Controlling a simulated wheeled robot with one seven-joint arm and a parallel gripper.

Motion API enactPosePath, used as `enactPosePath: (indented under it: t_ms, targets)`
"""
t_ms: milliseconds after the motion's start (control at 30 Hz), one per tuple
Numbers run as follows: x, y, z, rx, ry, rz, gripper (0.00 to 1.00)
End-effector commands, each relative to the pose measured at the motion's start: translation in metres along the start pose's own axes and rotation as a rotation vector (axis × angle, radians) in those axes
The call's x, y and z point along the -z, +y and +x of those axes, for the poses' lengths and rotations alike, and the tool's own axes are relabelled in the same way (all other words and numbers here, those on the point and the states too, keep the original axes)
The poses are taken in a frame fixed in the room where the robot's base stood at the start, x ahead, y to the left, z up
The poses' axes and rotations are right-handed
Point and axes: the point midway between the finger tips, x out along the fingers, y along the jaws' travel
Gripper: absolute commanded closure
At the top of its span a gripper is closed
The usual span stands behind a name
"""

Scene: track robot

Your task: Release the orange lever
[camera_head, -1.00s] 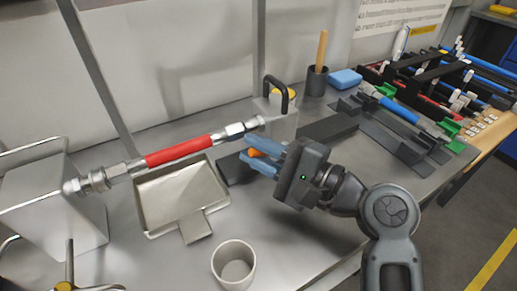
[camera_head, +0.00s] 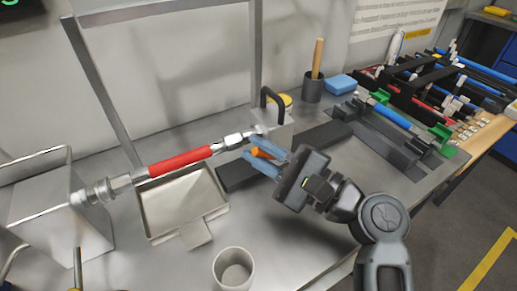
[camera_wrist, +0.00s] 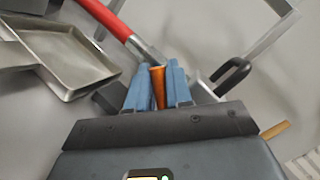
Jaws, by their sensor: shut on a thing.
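The orange lever (camera_head: 262,153) is a short orange piece between the blue fingers of my gripper (camera_head: 262,164). It also shows in the wrist view (camera_wrist: 158,87), upright between the two blue fingertips (camera_wrist: 157,88). My gripper is shut on it. The lever lies just below the right end of a rod with a red sleeve (camera_head: 180,162) and silver metal fittings. The lever's root is hidden by the fingers and the fittings.
A grey metal tray (camera_head: 228,208) lies below the rod, and a white cup (camera_head: 233,268) stands in front. A metal block with a black handle (camera_head: 272,100) is behind my gripper. A blue-sleeved rod (camera_head: 390,116) rests on a dark holder at right.

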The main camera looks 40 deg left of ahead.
Motion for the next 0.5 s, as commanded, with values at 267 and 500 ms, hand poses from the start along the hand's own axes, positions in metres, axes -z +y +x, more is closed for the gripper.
enactPosePath:
  t_ms: [267, 500]
  targets:
    - [0.0008, 0.0000, -0.0006, 0.001, 0.002, -0.003, 0.73]
    - [0.0004, 0.0002, -0.0003, 0.000, 0.001, -0.004, 0.59]
